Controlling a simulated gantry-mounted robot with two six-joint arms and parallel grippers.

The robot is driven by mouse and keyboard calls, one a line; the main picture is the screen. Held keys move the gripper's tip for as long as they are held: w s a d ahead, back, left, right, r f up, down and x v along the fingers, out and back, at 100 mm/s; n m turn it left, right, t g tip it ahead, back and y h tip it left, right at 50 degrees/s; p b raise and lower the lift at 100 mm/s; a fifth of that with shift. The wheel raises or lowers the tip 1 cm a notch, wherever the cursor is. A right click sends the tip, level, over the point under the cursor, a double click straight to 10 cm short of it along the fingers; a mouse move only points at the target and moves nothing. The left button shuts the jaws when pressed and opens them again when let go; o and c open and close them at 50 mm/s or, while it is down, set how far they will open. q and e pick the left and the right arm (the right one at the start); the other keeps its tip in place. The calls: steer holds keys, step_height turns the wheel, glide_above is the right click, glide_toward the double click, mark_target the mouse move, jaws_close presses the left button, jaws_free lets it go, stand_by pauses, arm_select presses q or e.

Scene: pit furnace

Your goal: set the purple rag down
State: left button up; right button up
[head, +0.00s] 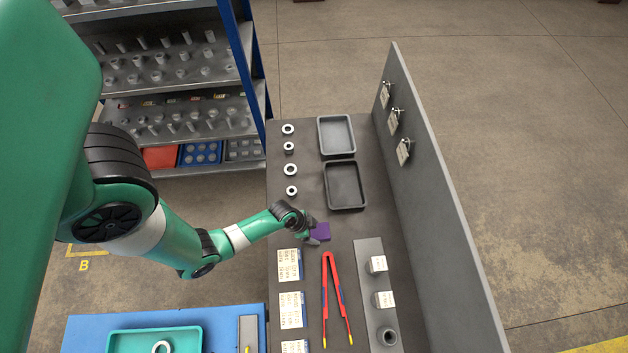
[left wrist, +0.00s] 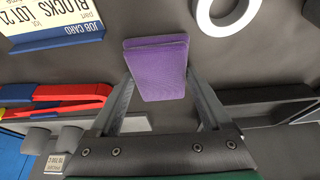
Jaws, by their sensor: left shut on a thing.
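The purple rag (head: 320,231) is a small folded square at the tip of my left gripper (head: 312,235), over the dark bench top near its middle. In the left wrist view the rag (left wrist: 157,70) sits between the two fingers of my left gripper (left wrist: 160,90), which is shut on it. Its far end reaches beyond the fingertips. I cannot tell whether the rag touches the bench. My right gripper does not show.
Two grey trays (head: 337,135) (head: 363,196) and several metal rings (head: 290,169) lie behind the rag. Red-handled tongs (head: 336,290), job cards (head: 291,309) and a grey plate (head: 370,325) with small parts lie in front. An upright panel (head: 440,200) lines the right side.

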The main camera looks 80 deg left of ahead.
arm_select(q)
steer(key=o, duration=1)
steer(key=shift+r, duration=0.1)
steer(key=p+v, duration=0.9)
steer(key=v, duration=0.3)
steer(key=shift+p, duration=0.35)
